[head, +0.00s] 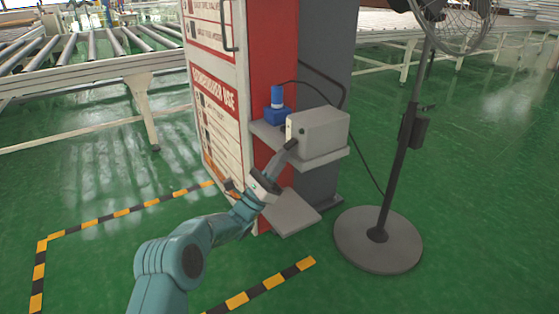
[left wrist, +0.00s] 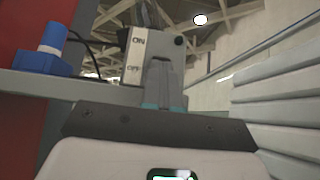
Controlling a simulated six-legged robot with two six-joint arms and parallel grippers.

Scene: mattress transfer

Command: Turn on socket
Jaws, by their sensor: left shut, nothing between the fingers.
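The socket is a grey box (head: 318,128) on a small grey shelf on the side of the red and grey cabinet. In the left wrist view its light switch face (left wrist: 136,55) shows, marked ON at the top and OFF below. My left gripper (head: 291,145) is shut and empty, its tips at the left face of the box. In the left wrist view the shut fingers (left wrist: 164,72) stand just right of the ON and OFF marks and hide part of the face. I cannot tell whether they touch it. My right gripper is not in view.
A blue plug-like block (head: 277,112) sits on the shelf (head: 325,158) beside the box. A lower grey ledge (head: 290,212) juts out below. A fan stand (head: 378,240) with a cable stands at the right. Roller conveyors (head: 75,75) are behind; green floor is open in front.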

